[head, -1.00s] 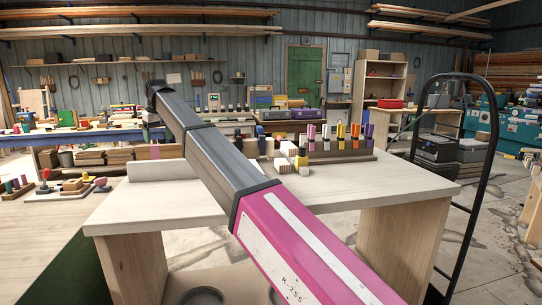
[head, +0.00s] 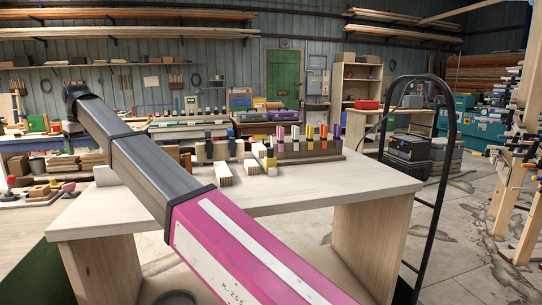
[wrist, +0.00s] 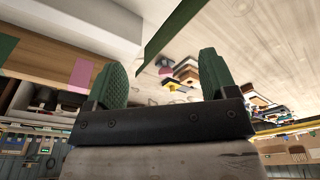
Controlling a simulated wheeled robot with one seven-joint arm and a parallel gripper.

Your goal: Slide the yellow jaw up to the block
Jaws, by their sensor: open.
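A small yellow piece (head: 270,161), which may be the yellow jaw, stands on the pale worktable (head: 320,192) in front of the clamp rack. Two pale wooden blocks, one nearer (head: 224,175) and one farther (head: 251,167), lie to its left; I cannot tell which block is meant. The yellow piece looks apart from both. My gripper (wrist: 162,80) shows in the wrist view with its two green pads spread and nothing between them. In the head view my gripper is not visible; my arm crosses the left of the table.
A rack (head: 318,153) of several coloured clamps stands along the table's back edge. A black hoop-framed cart (head: 442,190) stands to the right. The table's front right top is clear. In the wrist view a large pale board (wrist: 85,22) and a pink patch (wrist: 80,74) show close by.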

